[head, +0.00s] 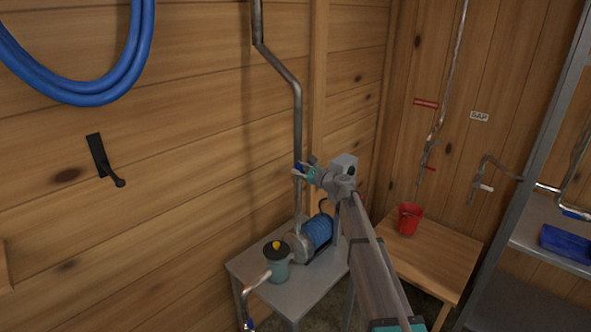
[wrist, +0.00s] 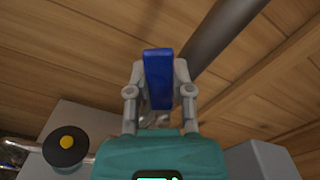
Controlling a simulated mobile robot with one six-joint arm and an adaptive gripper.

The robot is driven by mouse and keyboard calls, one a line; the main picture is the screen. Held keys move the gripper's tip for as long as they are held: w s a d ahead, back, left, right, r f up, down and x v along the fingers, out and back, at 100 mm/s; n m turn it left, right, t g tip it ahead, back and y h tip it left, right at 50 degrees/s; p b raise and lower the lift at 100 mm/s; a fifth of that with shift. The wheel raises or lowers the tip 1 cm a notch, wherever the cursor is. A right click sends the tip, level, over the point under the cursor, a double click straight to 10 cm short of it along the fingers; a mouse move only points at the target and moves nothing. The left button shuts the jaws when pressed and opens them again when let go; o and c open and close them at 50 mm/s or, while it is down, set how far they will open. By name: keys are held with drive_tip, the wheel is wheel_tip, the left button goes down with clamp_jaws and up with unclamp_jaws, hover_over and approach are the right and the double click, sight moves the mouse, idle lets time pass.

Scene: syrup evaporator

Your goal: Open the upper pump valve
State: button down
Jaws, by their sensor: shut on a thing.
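The upper pump valve has a blue handle (head: 298,168) on the grey vertical pipe (head: 298,120) above the pump (head: 317,233). My gripper (head: 306,172) is at that handle in the head view. In the wrist view, the blue handle (wrist: 158,78) stands between the two fingers of my gripper (wrist: 159,92), which are shut on it. The pipe (wrist: 222,42) runs up to the right behind it. The valve body is mostly hidden behind the fingers and handle.
The pump and a green canister with a yellow knob (head: 276,262) stand on a small metal table (head: 244,267). A red cup (head: 409,218) stands on a wooden table (head: 450,252) to the right. A metal shelf (head: 545,120) stands at the right edge.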

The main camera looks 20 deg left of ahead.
drive_tip(key=shift+w+d+r+m, duration=0.15)
drive_tip(key=shift+w+d+m, duration=0.2)
drive_tip(key=shift+m, duration=0.05)
drive_tip(key=shift+a, duration=0.1)
drive_tip(key=shift+c, duration=2.4)
unclamp_jaws()
drive_tip(key=shift+a, duration=0.1)
drive_tip(key=shift+s, duration=0.1)
